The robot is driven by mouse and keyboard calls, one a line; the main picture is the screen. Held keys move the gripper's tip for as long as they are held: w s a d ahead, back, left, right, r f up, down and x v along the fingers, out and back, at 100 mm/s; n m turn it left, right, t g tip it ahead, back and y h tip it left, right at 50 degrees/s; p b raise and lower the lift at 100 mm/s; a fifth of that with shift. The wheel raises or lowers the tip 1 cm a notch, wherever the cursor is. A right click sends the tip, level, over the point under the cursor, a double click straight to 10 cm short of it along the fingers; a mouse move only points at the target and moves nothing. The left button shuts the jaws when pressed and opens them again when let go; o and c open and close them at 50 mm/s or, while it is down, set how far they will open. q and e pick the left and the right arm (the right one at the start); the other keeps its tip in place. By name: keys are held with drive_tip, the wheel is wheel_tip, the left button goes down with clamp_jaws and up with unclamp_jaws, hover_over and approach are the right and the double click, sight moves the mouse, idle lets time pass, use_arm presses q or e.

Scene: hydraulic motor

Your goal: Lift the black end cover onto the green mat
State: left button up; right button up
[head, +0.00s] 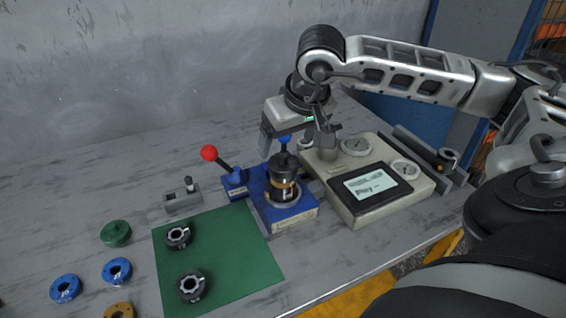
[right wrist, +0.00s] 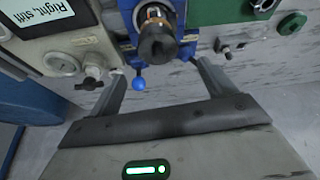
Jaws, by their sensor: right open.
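A motor assembly stands upright in a blue fixture (head: 306,214), with a brass-coloured band below its black top. That black top, which looks like the end cover (head: 283,161), also shows in the right wrist view (right wrist: 157,43). My right gripper (head: 297,149) is open above and behind the motor, its fingers spread and apart from the cover. In the right wrist view, the cover lies beyond the open fingertips (right wrist: 160,74), roughly between them. The green mat (head: 225,255) lies left of the fixture, with two black slotted rings (head: 178,237) on it. My left gripper is out of view.
A blue-knobbed lever (right wrist: 138,84) is close to the motor and the right fingers. A red-knobbed lever (head: 209,153) stands left of the fixture. A gauge box with a screen (head: 372,186) is at the right. Green, blue and yellow discs lie left of the mat.

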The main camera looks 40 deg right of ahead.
sight(284, 157)
drive_tip(key=shift+w+f, duration=0.1)
drive_tip(key=shift+f, duration=0.35)
drive_tip(key=x, duration=0.4)
drive_tip(key=shift+d+f+p, duration=0.1)
drive_tip(key=shift+f+p, duration=0.1)
drive_tip(key=shift+p, duration=0.2)
drive_tip(key=shift+r, duration=0.1)
drive_tip(key=c, duration=1.3)
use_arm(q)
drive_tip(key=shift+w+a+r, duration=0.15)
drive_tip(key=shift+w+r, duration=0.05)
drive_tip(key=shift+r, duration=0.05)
use_arm(e)
drive_tip(key=shift+o, duration=0.2)
drive_tip(key=shift+r, duration=0.65)
use_arm(q)
drive_tip(key=b, duration=0.1)
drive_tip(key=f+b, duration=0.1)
drive_tip(key=b, duration=0.1)
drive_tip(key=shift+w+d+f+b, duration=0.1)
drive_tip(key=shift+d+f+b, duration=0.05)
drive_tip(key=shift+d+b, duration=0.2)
use_arm(e)
drive_tip(key=s+a+r, duration=0.4)
drive_tip(key=s+r, duration=0.7)
drive_tip(key=s, duration=0.2)
drive_tip(key=shift+s+r, duration=0.3)
drive_tip(key=shift+r, duration=0.05)
